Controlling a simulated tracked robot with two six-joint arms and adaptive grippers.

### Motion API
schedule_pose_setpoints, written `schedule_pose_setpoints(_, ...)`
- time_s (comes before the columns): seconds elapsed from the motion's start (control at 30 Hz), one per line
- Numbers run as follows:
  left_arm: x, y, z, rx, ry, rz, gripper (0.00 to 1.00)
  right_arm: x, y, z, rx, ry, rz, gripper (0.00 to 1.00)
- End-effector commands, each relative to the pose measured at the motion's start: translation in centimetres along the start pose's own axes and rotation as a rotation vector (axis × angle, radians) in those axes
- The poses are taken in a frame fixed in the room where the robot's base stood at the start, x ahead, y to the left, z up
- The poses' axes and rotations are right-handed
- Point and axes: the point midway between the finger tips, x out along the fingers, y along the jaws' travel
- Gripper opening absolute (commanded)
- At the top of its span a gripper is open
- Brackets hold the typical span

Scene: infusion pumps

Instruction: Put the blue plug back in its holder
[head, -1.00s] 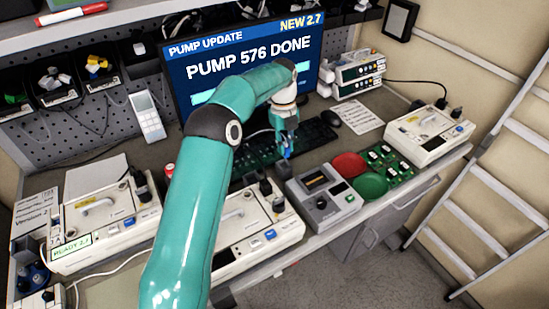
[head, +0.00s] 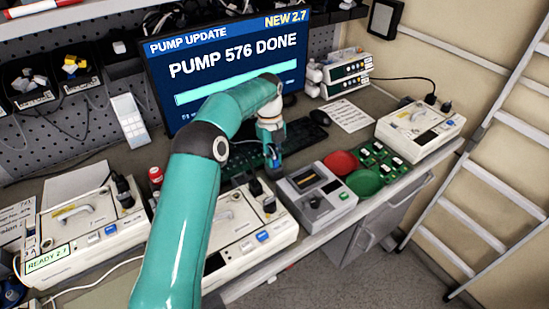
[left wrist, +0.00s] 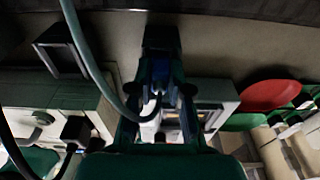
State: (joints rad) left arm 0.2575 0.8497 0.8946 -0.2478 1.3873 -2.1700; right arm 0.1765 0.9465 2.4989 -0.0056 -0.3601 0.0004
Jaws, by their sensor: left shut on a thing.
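My left gripper (head: 273,150) is shut on the blue plug (left wrist: 160,72), just left of the grey tester box in the head view. The plug shows between the fingers in the left wrist view, with a cable curving up from it. A small black block (left wrist: 161,38), which looks like the holder, lies straight beyond the plug's tip. In the head view the dark holder (head: 273,173) is directly below the fingertips. Plug and holder are very close; I cannot tell whether the plug is inside it. My right gripper is not in view.
The grey tester box (head: 316,198) stands close on the right, with a red disc (head: 341,163) and green disc (head: 363,183) beyond. A white pump (head: 252,232) stands in front on the left. The keyboard (head: 300,138) and monitor (head: 225,65) are behind.

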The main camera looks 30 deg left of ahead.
Motion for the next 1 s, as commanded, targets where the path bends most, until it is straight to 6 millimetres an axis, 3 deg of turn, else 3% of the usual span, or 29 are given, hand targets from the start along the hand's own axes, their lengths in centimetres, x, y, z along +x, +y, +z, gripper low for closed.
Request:
schedule_pose_setpoints(0.37,1.2,0.1,0.0,0.000,0.005,0.007,0.00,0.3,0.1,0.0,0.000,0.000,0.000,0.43)
schedule_pose_setpoints(0.4,1.2,0.1,0.0,0.000,0.006,0.008,0.24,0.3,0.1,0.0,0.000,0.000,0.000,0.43)
schedule_pose_setpoints(0.53,1.4,0.2,0.0,0.000,0.008,0.011,0.43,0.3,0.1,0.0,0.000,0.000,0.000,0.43)
schedule_pose_setpoints(1.0,0.9,0.0,0.0,0.001,0.003,0.003,0.43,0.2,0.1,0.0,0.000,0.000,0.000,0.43)
